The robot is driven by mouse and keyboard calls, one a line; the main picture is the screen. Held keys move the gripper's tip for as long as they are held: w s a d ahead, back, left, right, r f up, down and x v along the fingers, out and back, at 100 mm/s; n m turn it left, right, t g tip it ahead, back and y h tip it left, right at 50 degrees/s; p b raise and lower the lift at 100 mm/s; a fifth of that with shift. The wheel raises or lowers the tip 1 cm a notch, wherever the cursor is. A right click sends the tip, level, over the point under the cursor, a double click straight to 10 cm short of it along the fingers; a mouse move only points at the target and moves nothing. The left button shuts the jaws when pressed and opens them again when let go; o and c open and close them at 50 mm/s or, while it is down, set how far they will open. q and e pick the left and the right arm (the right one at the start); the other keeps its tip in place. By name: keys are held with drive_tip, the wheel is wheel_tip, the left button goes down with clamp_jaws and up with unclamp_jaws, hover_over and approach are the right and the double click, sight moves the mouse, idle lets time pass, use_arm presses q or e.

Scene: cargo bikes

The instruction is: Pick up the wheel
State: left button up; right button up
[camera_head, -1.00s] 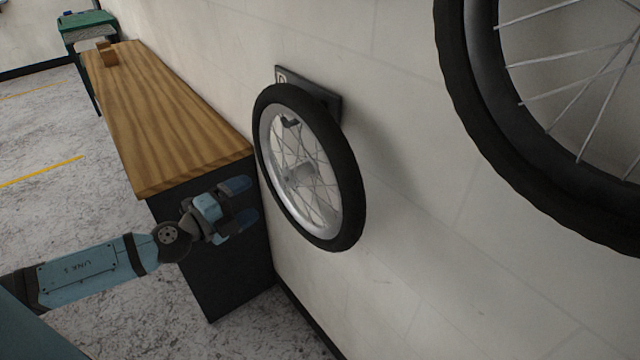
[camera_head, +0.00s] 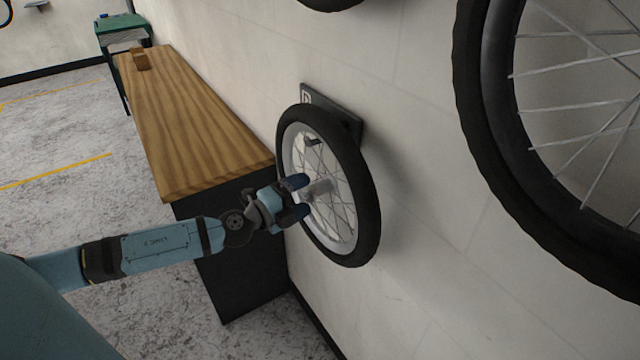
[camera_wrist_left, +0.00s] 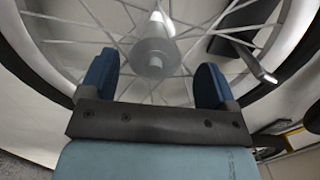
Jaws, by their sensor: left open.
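The wheel (camera_head: 371,205) has a black tyre, a silver rim and thin spokes. It hangs on a dark wall bracket (camera_head: 340,113) against the white wall. My left gripper (camera_head: 301,196) is open, with its blue fingers pointing at the wheel's hub. In the left wrist view the silver hub (camera_wrist_left: 155,57) shows between and ahead of the two fingers (camera_wrist_left: 154,80), with nothing seen held. A hook (camera_wrist_left: 262,72) crosses the rim at the upper right there. I cannot tell whether the fingertips touch the spokes. My right gripper is not in view.
A wooden-topped bench (camera_head: 205,125) with a dark side stands along the wall, just left of the wheel. A small wooden block (camera_head: 139,58) lies on its far end. A larger wheel (camera_head: 490,130) is close at the right. Grey floor lies open at the left.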

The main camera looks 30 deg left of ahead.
sight(320, 187)
use_arm(q)
drive_tip(key=p+x, duration=0.2)
drive_tip(key=x, duration=0.3)
drive_tip(key=shift+f, duration=0.15)
drive_tip(key=shift+w+d+f, duration=0.1)
drive_tip(key=shift+w+d, duration=0.1)
drive_tip(key=shift+w, duration=0.05)
clamp_jaws()
drive_tip(key=shift+a, duration=0.1)
